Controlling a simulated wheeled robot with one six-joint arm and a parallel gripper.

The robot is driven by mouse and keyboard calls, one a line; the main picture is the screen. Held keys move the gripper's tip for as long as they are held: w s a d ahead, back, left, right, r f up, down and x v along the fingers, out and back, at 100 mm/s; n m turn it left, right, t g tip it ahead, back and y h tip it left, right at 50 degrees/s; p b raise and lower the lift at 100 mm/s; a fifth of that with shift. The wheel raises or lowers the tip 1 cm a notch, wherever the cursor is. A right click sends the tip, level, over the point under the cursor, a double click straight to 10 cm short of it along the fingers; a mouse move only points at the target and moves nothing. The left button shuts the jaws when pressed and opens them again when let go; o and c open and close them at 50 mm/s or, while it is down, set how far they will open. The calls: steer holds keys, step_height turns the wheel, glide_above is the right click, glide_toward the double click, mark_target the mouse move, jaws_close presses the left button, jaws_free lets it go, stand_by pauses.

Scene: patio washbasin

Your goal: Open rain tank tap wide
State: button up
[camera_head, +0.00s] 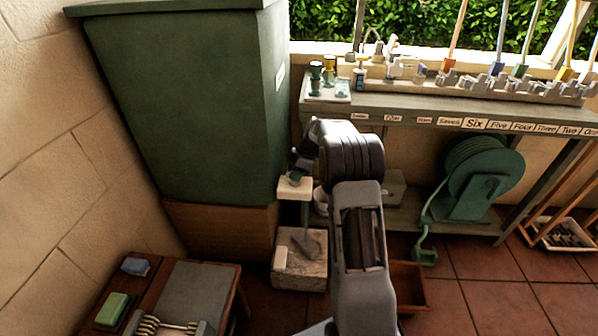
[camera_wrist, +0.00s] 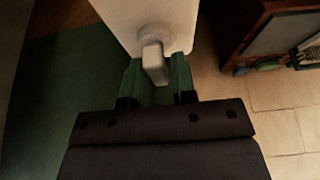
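The dark green rain tank (camera_head: 185,100) stands on a brown base at the left in the head view. A cream block (camera_head: 295,190), which looks like the tap body, is at its lower right edge. In the wrist view the pale block (camera_wrist: 130,12) fills the top, with a round boss and a short pale lever (camera_wrist: 153,60) pointing toward my gripper. My gripper (camera_wrist: 158,72) has its two green fingers on either side of the lever, with a small gap showing at the left. In the head view my wrist largely hides my gripper (camera_head: 295,177).
A stone block (camera_head: 300,270) sits on the floor below the tap. A grey bench (camera_head: 400,108) with labels and several fittings runs right, above a green hose reel (camera_head: 478,175). A low wooden table (camera_head: 190,295) stands at front left.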

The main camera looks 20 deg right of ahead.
steer(key=o, duration=0.4)
steer(key=p+v, duration=0.4)
steer(key=v, duration=1)
steer(key=shift+d+f, duration=0.1)
steer(key=s+a+r+m+h+p, duration=0.1)
steer(key=s+a+r+m+p, duration=0.1)
steer(key=s+a+r+p, duration=0.4)
steer(key=s+a+r+m+p, duration=0.2)
steer(key=r+p, duration=0.2)
steer(key=r, duration=0.4)
steer(key=s+a+r+m+h+p, duration=0.1)
steer(key=s+a+r+m+p, duration=0.1)
steer(key=s+a+r+p, duration=0.3)
steer(key=s+a+r+m+p, duration=0.1)
steer(key=s+r+m+p, duration=0.1)
steer(key=s+r+p, duration=0.1)
steer(key=s+a+r+m+t+h+p, duration=0.1)
steer(key=s+r+m+p, duration=0.1)
steer(key=s, duration=0.4)
steer(key=s+a+r+m+p, duration=0.2)
steer(key=s+r+p, duration=0.2)
steer(key=s+p, duration=0.1)
steer(key=shift+s+t+h+p, duration=0.2)
steer(key=shift+t+h+p, duration=0.15)
steer(key=shift+p, duration=0.35)
